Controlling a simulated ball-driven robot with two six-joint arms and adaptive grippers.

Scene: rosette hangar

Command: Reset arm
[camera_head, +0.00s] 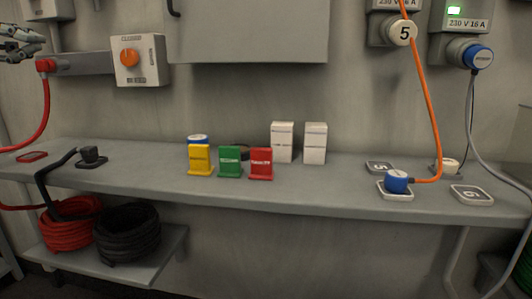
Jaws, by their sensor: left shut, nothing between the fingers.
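My left gripper (36,42) shows at the top left edge of the head view. It is shut and empty, apart from the wall and in front of a grey rail (82,64) with a red plug (45,65). Most of the left arm is cut off by the picture edge. My right gripper is not in the head view.
A grey shelf (300,191) holds yellow (200,160), green (230,161) and red (261,164) blocks, two white boxes and a blue plug (397,181). An orange cable (428,95) hangs at right. Cable coils (127,232) lie below left. The shelf's middle left is clear.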

